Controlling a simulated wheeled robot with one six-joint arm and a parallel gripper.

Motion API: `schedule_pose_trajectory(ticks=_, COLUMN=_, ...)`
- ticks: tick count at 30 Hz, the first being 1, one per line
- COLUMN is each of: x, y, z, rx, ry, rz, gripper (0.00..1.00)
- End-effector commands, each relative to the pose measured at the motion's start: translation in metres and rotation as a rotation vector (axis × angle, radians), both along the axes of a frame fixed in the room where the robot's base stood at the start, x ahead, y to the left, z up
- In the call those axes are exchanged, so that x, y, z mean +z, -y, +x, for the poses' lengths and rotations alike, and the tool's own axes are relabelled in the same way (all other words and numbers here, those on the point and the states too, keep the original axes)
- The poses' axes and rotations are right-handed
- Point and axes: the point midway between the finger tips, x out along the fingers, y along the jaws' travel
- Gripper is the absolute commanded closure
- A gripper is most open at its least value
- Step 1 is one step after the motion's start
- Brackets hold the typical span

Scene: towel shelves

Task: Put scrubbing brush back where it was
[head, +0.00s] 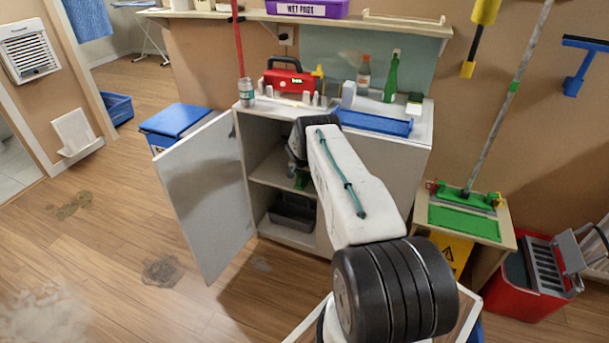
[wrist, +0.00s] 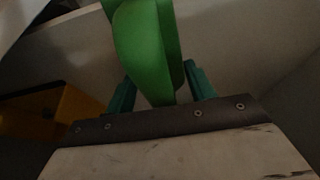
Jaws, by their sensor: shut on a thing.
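In the wrist view a smooth green thing, which I take to be the scrubbing brush (wrist: 145,45), sits between the two teal fingers of my gripper (wrist: 160,78). The gripper is shut on it. Its bristles cannot be made out. In the head view my arm reaches into the open cabinet (head: 242,160), and my gripper is mostly hidden behind the arm. A bit of green (head: 301,180) shows there near the middle shelf (head: 270,172); I cannot tell whether it is the brush or a finger.
The cabinet door (head: 205,195) stands open to the left. A dark grey bin (head: 292,212) is in the lower compartment. Bottles, a red device (head: 290,80) and a blue tray (head: 375,122) stand on top. A yellow-orange thing (wrist: 65,112) is at the left of the wrist view.

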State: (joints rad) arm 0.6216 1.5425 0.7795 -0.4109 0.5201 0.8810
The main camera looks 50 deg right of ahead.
Motion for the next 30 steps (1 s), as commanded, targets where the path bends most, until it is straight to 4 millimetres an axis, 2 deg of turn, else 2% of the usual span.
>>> schedule_pose_trajectory(ticks=8, x=-0.001, y=0.000, z=0.000, rx=0.000, ry=0.000, rz=-0.001, gripper=0.75)
schedule_pose_trajectory(ticks=9, x=-0.002, y=0.000, z=0.000, rx=0.000, ry=0.000, rz=-0.001, gripper=0.43)
schedule_pose_trajectory(ticks=11, x=-0.002, y=0.000, z=0.000, rx=0.000, ry=0.000, rz=-0.001, gripper=0.26)
schedule_pose_trajectory(ticks=12, x=-0.002, y=0.000, z=0.000, rx=0.000, ry=0.000, rz=-0.001, gripper=0.23)
schedule_pose_trajectory(ticks=22, x=0.003, y=0.000, z=0.000, rx=0.000, ry=0.000, rz=-0.001, gripper=0.23)
schedule_pose_trajectory(ticks=30, x=0.034, y=-0.011, z=-0.004, rx=0.001, ry=0.001, rz=-0.002, gripper=0.23)
